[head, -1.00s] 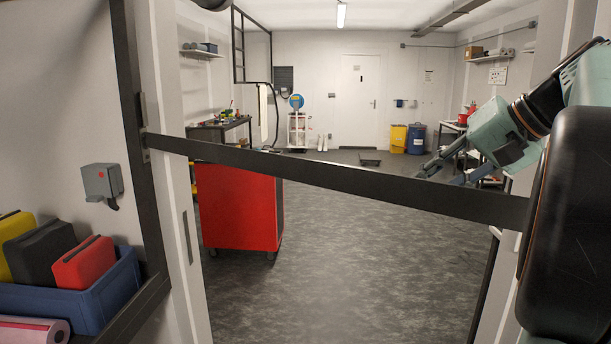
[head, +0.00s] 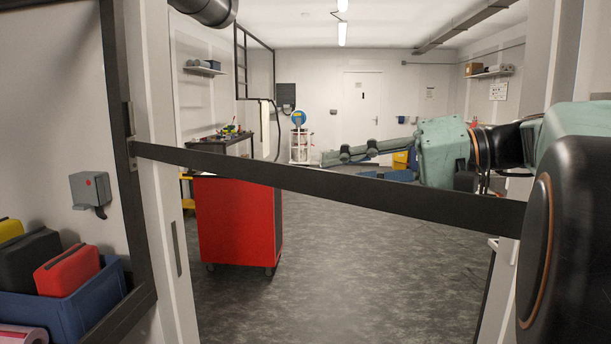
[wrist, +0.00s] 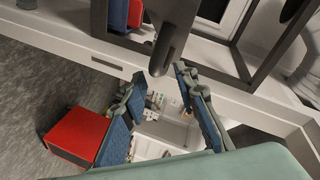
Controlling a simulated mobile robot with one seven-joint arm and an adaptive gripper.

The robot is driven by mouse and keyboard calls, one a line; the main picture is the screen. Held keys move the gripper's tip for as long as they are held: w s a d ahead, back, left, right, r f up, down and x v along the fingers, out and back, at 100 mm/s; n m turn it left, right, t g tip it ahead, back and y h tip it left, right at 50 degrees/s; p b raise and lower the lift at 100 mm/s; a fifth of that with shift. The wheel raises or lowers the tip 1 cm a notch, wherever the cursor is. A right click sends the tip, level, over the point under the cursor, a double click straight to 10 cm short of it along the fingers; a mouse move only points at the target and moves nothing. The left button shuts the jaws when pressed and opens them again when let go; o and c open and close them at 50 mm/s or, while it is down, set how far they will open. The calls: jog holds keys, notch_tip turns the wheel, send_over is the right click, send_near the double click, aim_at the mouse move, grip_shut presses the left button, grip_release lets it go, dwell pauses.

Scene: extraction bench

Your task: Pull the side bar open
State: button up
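The side bar, a long flat dark bar (head: 300,180), crosses the doorway in the head view, sloping down to the right from a bracket on the left post. Its right end passes behind my arm. My gripper (head: 330,157) is just above the bar's middle in the picture, its fingers pointing left and apart from the bar as far as I can tell. In the wrist view my gripper (wrist: 167,72) has its two blue-padded fingers spread with nothing held. A dark rounded piece (wrist: 175,30) reaches between the fingertips; I cannot tell whether it is the bar.
A red wheeled cabinet (head: 238,225) stands beyond the bar at left. A blue crate (head: 68,305) with cases is at lower left, beside a grey wall box (head: 90,190). A bench (head: 222,147) with tools is further back. The floor (head: 360,270) in the middle is clear.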

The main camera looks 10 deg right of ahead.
aim_at(317, 173)
jog(key=shift+x, duration=2.3)
grip_shut()
